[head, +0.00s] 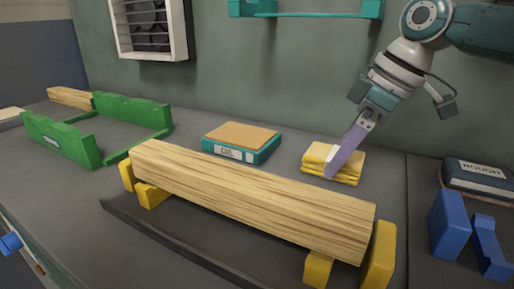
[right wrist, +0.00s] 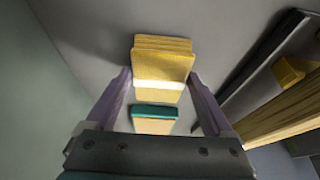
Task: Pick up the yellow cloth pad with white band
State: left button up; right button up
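The yellow cloth pad with white band (head: 345,177) lies folded on the bench behind the wooden beam in the head view. Its white band is partly hidden by my gripper there. My right gripper (head: 341,161) comes down over the pad from above right. My left gripper is not in view.
A long wooden beam (head: 240,195) rests on yellow supports in front. A teal box labelled OIL with a tan top (head: 241,137) is left of the pad. A dark ROUGH box (head: 479,176) and blue blocks (head: 449,225) stand right. A green frame (head: 60,139) is far left.

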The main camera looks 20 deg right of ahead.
jog(key=c, duration=0.9)
jog(key=shift+r, duration=0.1)
jog(key=shift+c, duration=0.2)
jog(key=shift+r, duration=0.55)
jog(key=s+a+p, duration=0.1)
jog(key=s+a, duration=0.1)
jog(key=a, duration=0.1)
jog(key=s+a, duration=0.3)
jog(key=shift+s+a+p, duration=0.1)
jog(key=shift+s+p, duration=0.1)
jog(key=shift+p, duration=0.15)
notch_tip(320, 180, up, 14)
jog(key=p, duration=0.2)
jog(key=shift+f+p, duration=0.15)
jog(key=shift+p, duration=0.15)
jog(key=shift+w, duration=0.1)
jog(key=o, duration=0.8)
jog(key=shift+c, duration=0.2)
jog(key=c, duration=0.6)
